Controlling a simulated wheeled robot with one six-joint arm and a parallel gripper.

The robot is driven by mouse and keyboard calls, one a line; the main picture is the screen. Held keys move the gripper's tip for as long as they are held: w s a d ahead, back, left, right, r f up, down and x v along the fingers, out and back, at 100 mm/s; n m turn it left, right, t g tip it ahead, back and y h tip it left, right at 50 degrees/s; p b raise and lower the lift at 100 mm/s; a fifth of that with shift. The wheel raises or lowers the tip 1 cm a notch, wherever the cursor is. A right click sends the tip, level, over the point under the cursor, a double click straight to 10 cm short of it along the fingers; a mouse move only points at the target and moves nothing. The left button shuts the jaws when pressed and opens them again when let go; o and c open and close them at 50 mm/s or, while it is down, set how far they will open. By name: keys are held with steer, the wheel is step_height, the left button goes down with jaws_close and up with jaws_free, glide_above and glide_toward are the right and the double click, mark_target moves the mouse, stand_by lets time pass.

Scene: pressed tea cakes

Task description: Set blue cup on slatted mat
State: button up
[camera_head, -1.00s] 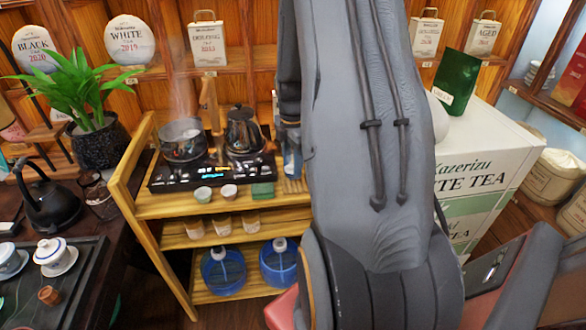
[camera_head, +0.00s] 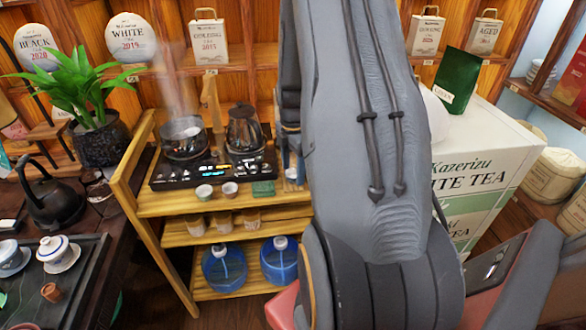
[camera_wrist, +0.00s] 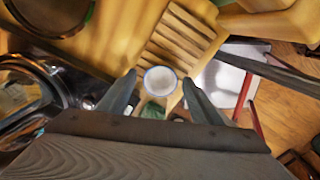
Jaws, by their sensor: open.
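The blue cup (camera_wrist: 161,81), white inside with a blue rim, stands upright in the wrist view at the near end of the slatted mat (camera_wrist: 190,31). The cup overlaps the mat's end in this view; how much of its base rests on the slats is hidden. My gripper (camera_wrist: 159,79) is open, with one dark fingertip on each side of the cup. I cannot tell whether either finger touches it. In the head view my arm covers most of the mat, and the cup is too small and hidden to make out clearly.
A black stove tray (camera_head: 215,168) with a steaming pot (camera_head: 183,137) and a dark kettle (camera_head: 244,129) is left of my gripper. Two small cups (camera_head: 204,191) and a green block (camera_head: 263,188) line the wooden stand's front. A large tea box (camera_head: 478,165) stands right.

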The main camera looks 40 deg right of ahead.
step_height(320, 180, up, 11)
steer(key=b, duration=0.3)
steer(key=s+a+m, duration=0.3)
steer(key=a+m, duration=0.2)
steer(key=a, duration=0.4)
steer(key=s+a+m, duration=0.3)
steer(key=a+m, duration=0.2)
steer(key=a, duration=0.4)
steer(key=s+a+m+t, duration=0.1)
steer(key=s+a+m, duration=0.3)
steer(key=a, duration=0.5)
steer(key=shift+f+m, duration=0.3)
steer(key=shift+m, duration=0.8)
